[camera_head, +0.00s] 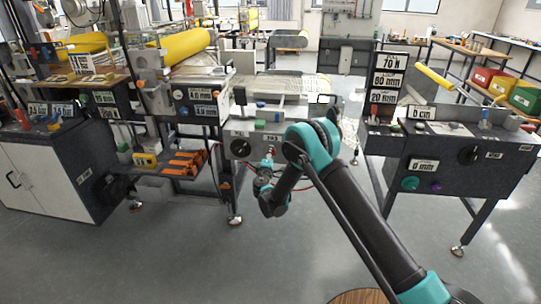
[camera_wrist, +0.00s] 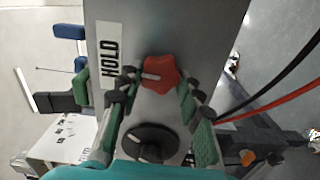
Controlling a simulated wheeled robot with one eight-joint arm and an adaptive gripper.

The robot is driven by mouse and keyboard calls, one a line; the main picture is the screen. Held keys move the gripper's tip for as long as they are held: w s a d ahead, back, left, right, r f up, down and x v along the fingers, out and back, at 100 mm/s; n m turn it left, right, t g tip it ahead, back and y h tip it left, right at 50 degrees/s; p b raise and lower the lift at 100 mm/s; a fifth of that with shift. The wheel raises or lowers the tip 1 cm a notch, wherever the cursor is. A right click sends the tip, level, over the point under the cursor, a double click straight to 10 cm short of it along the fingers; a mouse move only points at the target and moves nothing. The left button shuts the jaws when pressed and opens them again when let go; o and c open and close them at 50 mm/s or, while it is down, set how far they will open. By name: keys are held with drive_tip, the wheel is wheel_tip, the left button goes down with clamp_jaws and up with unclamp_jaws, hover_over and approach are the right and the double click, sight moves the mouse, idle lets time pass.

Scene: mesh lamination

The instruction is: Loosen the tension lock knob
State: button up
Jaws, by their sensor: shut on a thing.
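A red star-shaped knob (camera_wrist: 160,74) with a white pointer mark sits on a grey panel (camera_wrist: 165,30) in the wrist view. A white label reading HOLD (camera_wrist: 110,55) is to its left. I take this to be the tension lock knob. My gripper (camera_wrist: 155,90) has its dark, green-padded fingers on either side of the knob and is shut on it. In the head view my gripper (camera_head: 265,170) is at the front of the middle machine (camera_head: 240,133), and the knob there is too small and partly covered to make out well.
A black round knob (camera_wrist: 150,142) is on the same panel, close to the fingers. Red and black cables (camera_wrist: 270,100) run at the right of the wrist view. An orange-tool shelf (camera_head: 165,170) stands left, and a control console (camera_head: 465,160) stands right. Grey floor (camera_head: 150,255) is open in front.

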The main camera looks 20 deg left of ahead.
drive_tip(key=shift+s+n, duration=0.1)
drive_tip(key=shift+n, duration=0.4)
drive_tip(key=o, duration=1.2)
drive_tip(key=shift+c, duration=0.2)
drive_tip(key=v, duration=1.2)
